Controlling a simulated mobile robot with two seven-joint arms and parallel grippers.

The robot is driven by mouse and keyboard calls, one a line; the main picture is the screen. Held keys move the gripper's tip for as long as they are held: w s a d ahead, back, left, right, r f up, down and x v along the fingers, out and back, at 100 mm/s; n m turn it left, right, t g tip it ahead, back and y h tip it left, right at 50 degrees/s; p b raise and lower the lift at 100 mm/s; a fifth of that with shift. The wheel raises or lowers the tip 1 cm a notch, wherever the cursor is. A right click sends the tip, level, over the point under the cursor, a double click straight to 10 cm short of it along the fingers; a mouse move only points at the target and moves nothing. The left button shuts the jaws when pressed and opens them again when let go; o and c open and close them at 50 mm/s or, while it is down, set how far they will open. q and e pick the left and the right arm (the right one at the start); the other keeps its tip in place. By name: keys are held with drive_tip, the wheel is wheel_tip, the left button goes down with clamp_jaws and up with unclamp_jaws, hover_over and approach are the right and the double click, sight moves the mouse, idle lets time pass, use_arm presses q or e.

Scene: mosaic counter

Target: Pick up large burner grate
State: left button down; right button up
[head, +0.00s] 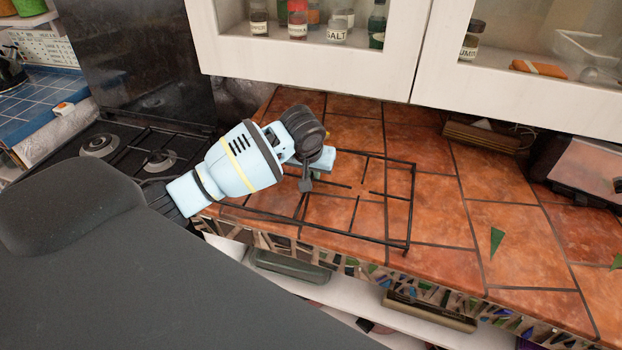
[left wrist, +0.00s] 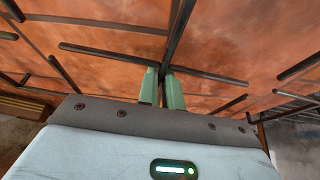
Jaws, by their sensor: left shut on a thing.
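The large burner grate (head: 411,205) is a black frame of thin bars over the orange tiled counter, with its left part partly hidden behind my left gripper (head: 318,168). I cannot tell whether it rests on the tiles or hangs just above them. In the left wrist view my left gripper (left wrist: 163,90) has its green fingers on either side of a dark bar of the grate (left wrist: 176,38). It is shut on that bar. My right gripper is not in view.
A gas stove (head: 120,150) stands at the left. White cabinets (head: 310,55) with jars hang above the counter. A toaster-like appliance (head: 580,170) stands at the right. Tiles right of the grate are mostly clear, with a green shard (head: 497,240). A shelf (head: 340,305) lies below.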

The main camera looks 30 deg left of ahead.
use_arm(q)
drive_tip(key=shift+r, duration=0.3)
drive_tip(key=shift+r, duration=0.25)
wheel_tip(320, 180, up, 3)
drive_tip(key=shift+f, duration=0.15)
drive_tip(key=s+a, duration=0.3)
drive_tip(key=a, duration=0.1)
drive_tip(key=s+a+r, duration=0.1)
drive_tip(key=s+a, duration=0.2)
drive_tip(key=a, duration=0.2)
drive_tip(key=s+a, duration=0.2)
drive_tip(key=a, duration=0.2)
drive_tip(key=shift+s+a+r, duration=0.2)
drive_tip(key=shift+s+r, duration=0.05)
drive_tip(key=shift+s, duration=0.15)
